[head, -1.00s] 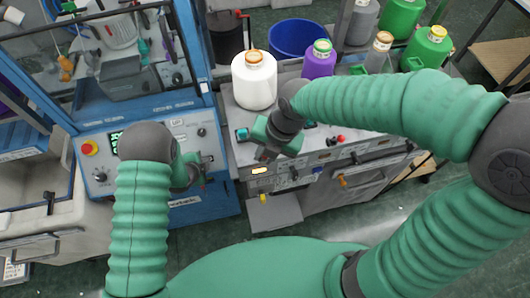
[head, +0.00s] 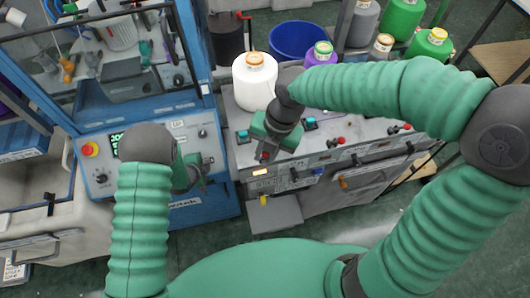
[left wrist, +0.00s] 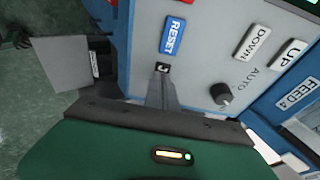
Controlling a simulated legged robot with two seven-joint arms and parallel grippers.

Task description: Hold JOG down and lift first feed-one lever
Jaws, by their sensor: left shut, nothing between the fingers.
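The blue-framed machine has a control panel (head: 105,175) in the head view. In the left wrist view it carries RESET, DOWN, UP and AUTO labels. My left gripper (head: 194,182) is shut with nothing held, its narrow tip against or just over the panel at a partly covered black-and-white label below RESET (left wrist: 172,36). The tip hides what it meets, so a pressed JOG control cannot be made out. My right gripper (head: 265,150) hangs over the near-left front of the grey bench unit (head: 237,105), by a small red part. Its fingers are too small to read.
Red knobs (head: 335,141) stand further right along the bench. A blue bucket (head: 298,40) and green bottles (head: 400,20) are at the back. A small grey step (head: 275,213) juts out low in front.

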